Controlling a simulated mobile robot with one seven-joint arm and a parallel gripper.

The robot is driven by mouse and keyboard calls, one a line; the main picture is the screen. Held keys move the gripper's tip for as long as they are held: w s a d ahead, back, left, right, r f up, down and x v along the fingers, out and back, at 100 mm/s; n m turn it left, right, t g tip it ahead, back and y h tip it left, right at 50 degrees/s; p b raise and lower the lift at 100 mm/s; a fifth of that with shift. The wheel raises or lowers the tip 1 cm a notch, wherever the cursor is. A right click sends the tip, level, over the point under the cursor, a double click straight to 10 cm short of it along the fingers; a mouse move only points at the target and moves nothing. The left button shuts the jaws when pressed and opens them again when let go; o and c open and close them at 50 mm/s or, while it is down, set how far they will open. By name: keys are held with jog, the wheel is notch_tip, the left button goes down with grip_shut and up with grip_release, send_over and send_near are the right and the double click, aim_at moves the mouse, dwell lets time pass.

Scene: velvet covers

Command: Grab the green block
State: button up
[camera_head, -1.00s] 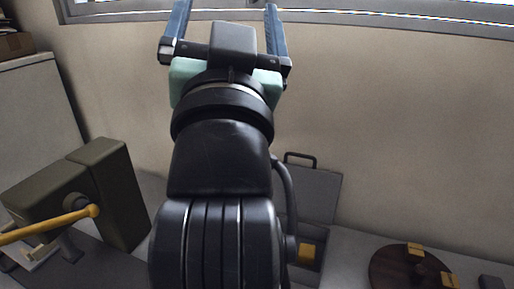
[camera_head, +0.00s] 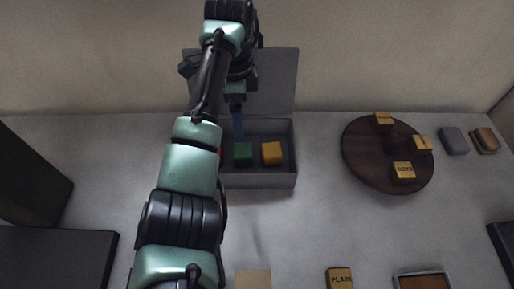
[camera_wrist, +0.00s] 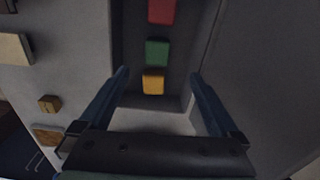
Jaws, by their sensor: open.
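The green block (camera_head: 243,153) lies in the open grey box (camera_head: 262,181), between a yellow block (camera_head: 271,153) and a red block that is mostly hidden behind my arm. In the wrist view, the red block (camera_wrist: 162,11), green block (camera_wrist: 157,52) and yellow block (camera_wrist: 153,81) form a row inside the box. My gripper (camera_wrist: 159,76) is open and empty, with its blue fingers pointing toward the box. In the head view, my gripper (camera_head: 238,130) appears at the box's back side, near the green block. In the wrist view, the green block shows just beyond the fingertips.
The box's raised lid (camera_head: 278,80) stands behind it. A round dark wooden board (camera_head: 365,165) with labelled yellow blocks is to the right. A grey block (camera_head: 453,141) and a brown one (camera_head: 486,140) lie farther right. Table space in front of the box is mostly clear.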

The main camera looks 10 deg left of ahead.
send_over(243, 150)
jog(key=f, duration=0.6)
jog(key=shift+a+f, duration=0.2)
jog(key=shift+f, duration=0.2)
jog(key=shift+d+f, duration=0.15)
jog(key=shift+f, duration=2.9)
jog(key=shift+c, duration=0.3)
jog(key=c, duration=1.4)
